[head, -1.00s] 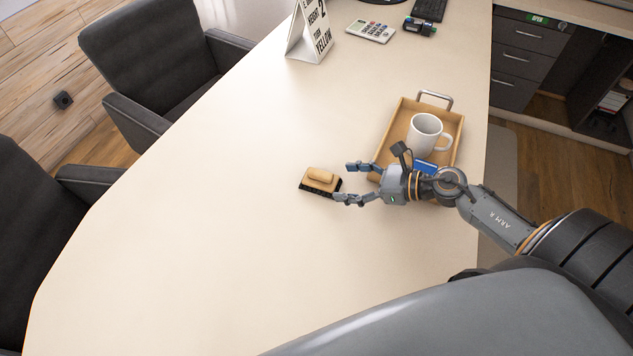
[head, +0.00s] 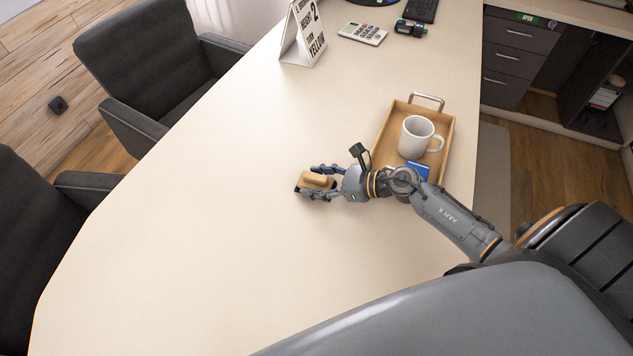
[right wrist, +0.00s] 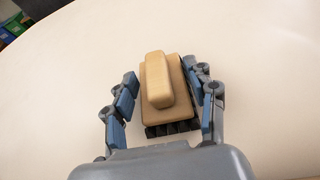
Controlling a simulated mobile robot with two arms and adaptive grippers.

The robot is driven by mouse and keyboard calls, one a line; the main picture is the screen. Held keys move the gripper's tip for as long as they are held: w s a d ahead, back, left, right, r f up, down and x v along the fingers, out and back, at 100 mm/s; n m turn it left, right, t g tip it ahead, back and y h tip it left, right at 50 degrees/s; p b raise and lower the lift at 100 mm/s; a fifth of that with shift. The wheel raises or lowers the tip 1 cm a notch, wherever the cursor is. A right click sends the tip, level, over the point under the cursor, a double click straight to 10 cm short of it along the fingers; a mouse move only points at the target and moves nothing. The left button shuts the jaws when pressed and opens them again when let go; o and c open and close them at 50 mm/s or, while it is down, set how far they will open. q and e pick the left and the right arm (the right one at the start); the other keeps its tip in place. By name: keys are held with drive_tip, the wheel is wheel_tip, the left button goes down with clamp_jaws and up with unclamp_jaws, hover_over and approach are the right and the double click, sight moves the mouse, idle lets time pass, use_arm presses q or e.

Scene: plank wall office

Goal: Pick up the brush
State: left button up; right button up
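The brush (head: 317,179) lies on the table, a tan wooden block with a raised handle and dark bristles underneath. In the right wrist view the brush (right wrist: 158,82) sits between the two blue-padded fingers of my right gripper (right wrist: 167,78). A small gap shows between the left finger and the brush. The right finger is very close to the brush's side; I cannot tell if it touches. In the head view my right gripper (head: 310,182) reaches in from the right with its fingers around the brush. My left gripper is not in view.
A wooden tray (head: 448,140) with a white mug (head: 415,137) and a blue item (head: 419,169) stands right of the brush, beneath and behind my right arm. A sign (head: 303,37), a calculator (head: 362,33) and a stapler-like object (head: 410,28) stand farther back. The table's left and front are clear.

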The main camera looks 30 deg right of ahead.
drive_tip(key=c, duration=0.6)
drive_tip(key=shift+c, duration=0.3)
